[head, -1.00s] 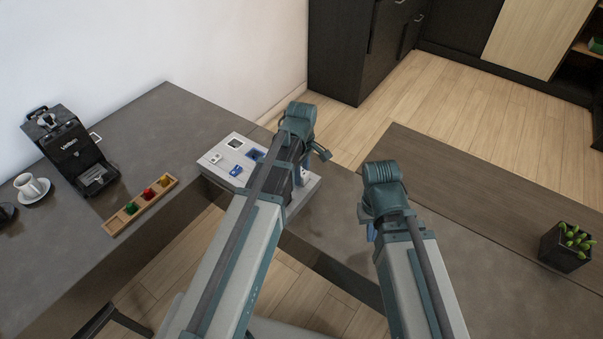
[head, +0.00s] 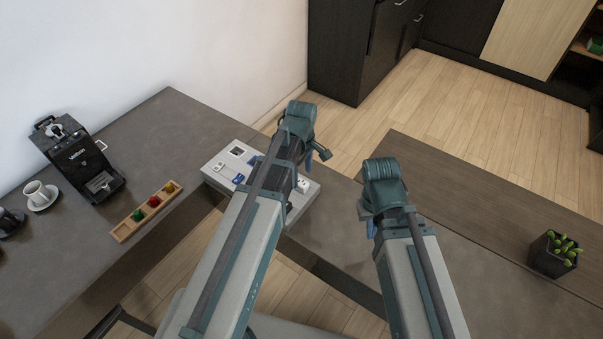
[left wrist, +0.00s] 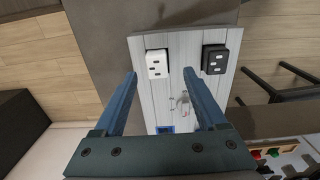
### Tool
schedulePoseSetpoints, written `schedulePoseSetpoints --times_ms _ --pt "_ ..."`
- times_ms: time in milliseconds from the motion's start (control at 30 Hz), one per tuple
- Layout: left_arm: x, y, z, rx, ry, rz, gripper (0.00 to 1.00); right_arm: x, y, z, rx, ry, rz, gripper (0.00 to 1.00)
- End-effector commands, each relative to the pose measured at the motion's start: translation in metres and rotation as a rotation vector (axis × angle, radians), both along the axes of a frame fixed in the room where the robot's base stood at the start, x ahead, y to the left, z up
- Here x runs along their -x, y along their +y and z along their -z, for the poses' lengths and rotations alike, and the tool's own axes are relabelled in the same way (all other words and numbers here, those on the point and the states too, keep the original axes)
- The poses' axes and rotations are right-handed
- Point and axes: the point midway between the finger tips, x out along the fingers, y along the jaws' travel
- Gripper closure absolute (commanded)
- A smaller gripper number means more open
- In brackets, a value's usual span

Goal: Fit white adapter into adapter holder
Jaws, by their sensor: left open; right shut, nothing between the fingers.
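The white adapter (left wrist: 157,63), a small block with dark slots, sits on the far part of a grey board (left wrist: 142,50) in the left wrist view. My left gripper (left wrist: 147,74) is open and empty, with its fingertips over the board just short of the white adapter. In the head view, my left arm covers the middle of the board (head: 212,183), and a white block (head: 302,184) shows at its right end. I cannot tell which part is the adapter holder. My right gripper (head: 370,228) is shut and empty, mostly hidden behind its wrist.
A black adapter (left wrist: 215,59) is right of the white one on the board. A blue part (left wrist: 165,128) lies nearer. In the head view, a coffee machine (head: 84,158), a cup (head: 36,192) and a wooden tray (head: 123,230) are at left; a potted plant (head: 553,254) is at right.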

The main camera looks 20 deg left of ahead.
Motion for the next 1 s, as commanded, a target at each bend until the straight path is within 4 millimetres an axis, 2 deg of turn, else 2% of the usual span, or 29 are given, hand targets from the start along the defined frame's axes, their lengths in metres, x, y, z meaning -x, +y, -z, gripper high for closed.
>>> schedulePoseSetpoints --times_ms 33,300,500,1000 --pt "0.000 0.000 -0.018 -0.001 -0.001 0.000 0.26 0.000 0.000 -0.018 0.000 0.000 0.000 1.00" --pt "0.000 0.000 -0.060 -0.004 -0.009 0.000 0.26 0.000 0.000 -0.059 0.000 0.000 0.000 1.00" --pt "0.000 0.000 -0.083 -0.006 -0.014 0.000 0.26 0.000 0.000 -0.083 0.000 0.000 0.000 1.00" --pt "0.000 0.000 -0.087 -0.006 -0.015 0.000 0.26 0.000 0.000 -0.086 0.000 0.000 0.000 1.00"
